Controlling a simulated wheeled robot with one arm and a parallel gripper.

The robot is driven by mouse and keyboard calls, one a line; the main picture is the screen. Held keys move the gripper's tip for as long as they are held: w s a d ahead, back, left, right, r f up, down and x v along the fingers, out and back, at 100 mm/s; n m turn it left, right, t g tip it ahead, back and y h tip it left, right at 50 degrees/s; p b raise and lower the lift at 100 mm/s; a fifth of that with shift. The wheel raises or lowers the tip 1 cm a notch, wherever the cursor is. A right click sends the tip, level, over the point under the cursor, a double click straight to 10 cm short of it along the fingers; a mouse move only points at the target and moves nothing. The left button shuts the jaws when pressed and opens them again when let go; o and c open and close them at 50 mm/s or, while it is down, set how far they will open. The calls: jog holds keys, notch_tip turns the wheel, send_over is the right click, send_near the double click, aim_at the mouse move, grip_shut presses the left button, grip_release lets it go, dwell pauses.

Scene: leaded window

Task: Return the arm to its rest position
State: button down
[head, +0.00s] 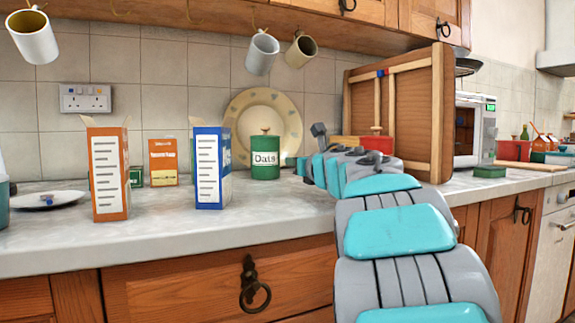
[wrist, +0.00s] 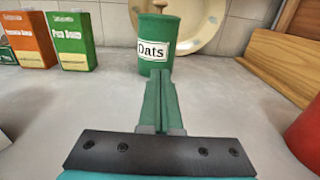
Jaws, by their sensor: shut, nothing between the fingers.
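My arm (head: 396,232) stretches from the lower right over the counter. My gripper (wrist: 160,82) is shut and empty, with its green fingers together. In the head view, the gripper (head: 291,162) shows just right of the green Oats canister (head: 265,158), partly hidden behind my wrist. In the wrist view the canister (wrist: 158,40) stands upright straight ahead of the fingertips. I cannot tell whether the fingertips touch it.
A blue box (head: 210,167) and an orange box (head: 108,173) stand open on the counter (head: 170,240). A plate (head: 283,105) leans on the wall behind the canister. A wooden rack (head: 418,110) stands beside my arm at right. Mugs (head: 262,52) hang above.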

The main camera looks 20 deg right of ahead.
jog(key=shift+s, duration=1.25)
